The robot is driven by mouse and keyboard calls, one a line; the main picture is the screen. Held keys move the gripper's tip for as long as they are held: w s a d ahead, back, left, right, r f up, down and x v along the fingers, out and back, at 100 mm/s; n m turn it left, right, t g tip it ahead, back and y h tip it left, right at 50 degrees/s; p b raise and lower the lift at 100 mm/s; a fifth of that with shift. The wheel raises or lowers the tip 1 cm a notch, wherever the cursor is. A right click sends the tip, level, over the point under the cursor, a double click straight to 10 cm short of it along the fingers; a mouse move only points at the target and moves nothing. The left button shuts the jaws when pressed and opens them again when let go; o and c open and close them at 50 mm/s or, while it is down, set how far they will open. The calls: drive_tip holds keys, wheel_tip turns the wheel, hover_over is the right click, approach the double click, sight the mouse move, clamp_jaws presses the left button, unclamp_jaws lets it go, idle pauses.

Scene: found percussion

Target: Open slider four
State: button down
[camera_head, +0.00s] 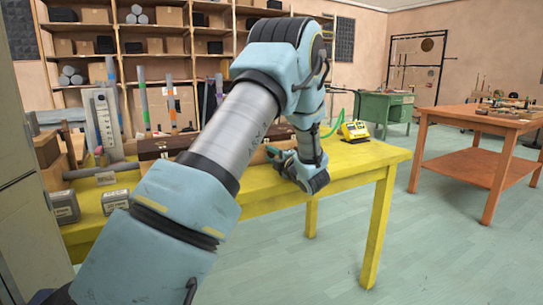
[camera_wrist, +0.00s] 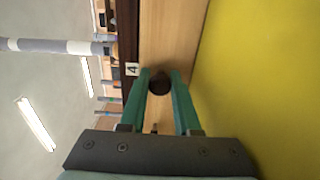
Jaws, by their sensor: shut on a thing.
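In the wrist view, my gripper (camera_wrist: 160,78) has its two green fingers closed on a small dark round knob (camera_wrist: 160,86). The knob sits on a light wooden face (camera_wrist: 165,30), beside a white label with a black 4 (camera_wrist: 132,69) on a dark wooden strip. I take this knob to be slider four's. In the head view, my gripper (camera_head: 274,152) is at the right end of a long dark wooden box (camera_head: 165,146) on the yellow table (camera_head: 350,164). My arm hides most of the box there, and the knob cannot be seen.
Grey labelled blocks (camera_head: 65,207) and a grey mallet-like bar (camera_head: 103,172) lie at the left. An orange table (camera_head: 482,121) stands apart.

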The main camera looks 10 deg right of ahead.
sight(273, 155)
drive_tip(key=shift+f+b+v, duration=0.2)
drive_tip(key=shift+b+v, duration=0.55)
drive_tip(key=shift+v, duration=0.5)
drive_tip(key=shift+s+d+r, duration=0.15)
drive_tip(key=shift+s, duration=0.05)
drive_tip(key=c, duration=0.6)
unclamp_jaws()
drive_tip(key=v, duration=1)
drive_tip(key=shift+s+d, duration=0.15)
drive_tip(key=shift+s, duration=0.25)
